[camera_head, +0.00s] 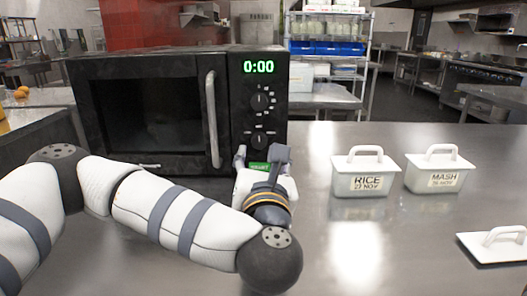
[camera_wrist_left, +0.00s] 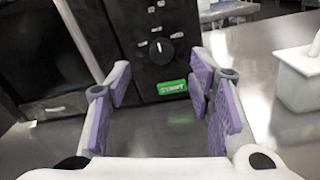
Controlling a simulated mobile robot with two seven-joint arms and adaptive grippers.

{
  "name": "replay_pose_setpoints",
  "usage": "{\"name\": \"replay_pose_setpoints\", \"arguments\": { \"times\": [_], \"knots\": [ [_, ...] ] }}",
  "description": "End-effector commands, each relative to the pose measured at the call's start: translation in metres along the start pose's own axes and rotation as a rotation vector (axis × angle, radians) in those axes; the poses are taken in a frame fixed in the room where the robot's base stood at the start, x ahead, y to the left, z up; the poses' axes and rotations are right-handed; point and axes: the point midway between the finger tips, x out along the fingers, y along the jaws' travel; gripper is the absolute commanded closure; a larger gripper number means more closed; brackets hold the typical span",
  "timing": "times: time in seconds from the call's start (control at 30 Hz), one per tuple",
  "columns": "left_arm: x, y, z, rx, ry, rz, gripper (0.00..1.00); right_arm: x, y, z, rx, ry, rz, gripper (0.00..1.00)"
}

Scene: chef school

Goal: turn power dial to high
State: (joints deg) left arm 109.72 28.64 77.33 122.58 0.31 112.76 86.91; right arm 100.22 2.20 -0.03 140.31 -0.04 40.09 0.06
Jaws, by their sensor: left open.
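The black microwave (camera_head: 150,115) stands on the steel counter with its door shut. Its display (camera_head: 258,67) reads 0:00. An upper dial (camera_head: 262,101) and a lower dial (camera_head: 260,140) sit below the display. The lower dial also shows in the left wrist view (camera_wrist_left: 162,52), with a light pointer mark and small labels around it. The green START button (camera_wrist_left: 172,87) is just below it. My left gripper (camera_head: 261,158) is open and empty in front of the lower panel. In the wrist view its fingers (camera_wrist_left: 160,82) spread either side of the button, below the dial.
The door handle (camera_head: 212,120) stands out left of the panel. White lidded boxes labelled RICE (camera_head: 364,172) and MASH (camera_head: 436,173) stand to the right. A white lid (camera_head: 495,246) lies at the right front. The counter between my left gripper and the RICE box is clear.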

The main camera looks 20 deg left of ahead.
Motion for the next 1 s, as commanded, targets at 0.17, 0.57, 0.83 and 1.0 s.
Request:
{"name": "replay_pose_setpoints", "arguments": {
  "times": [0.17,0.57,0.83,1.0],
  "knots": [
    [0.045,-0.002,-0.009,0.005,0.011,0.001,0.52,0.01,0.0,0.006,-0.001,-0.028,0.002,0.6],
    [0.076,-0.002,-0.007,0.005,0.008,-0.004,0.52,0.01,0.0,0.006,-0.001,-0.028,0.002,0.6],
    [0.076,-0.002,-0.007,0.005,0.008,-0.004,0.9,0.01,0.0,0.006,-0.001,-0.028,0.002,0.6],
    [0.076,-0.002,-0.007,0.006,0.008,-0.003,1.0,0.01,0.0,0.005,-0.001,-0.027,0.002,0.6]
  ]
}}
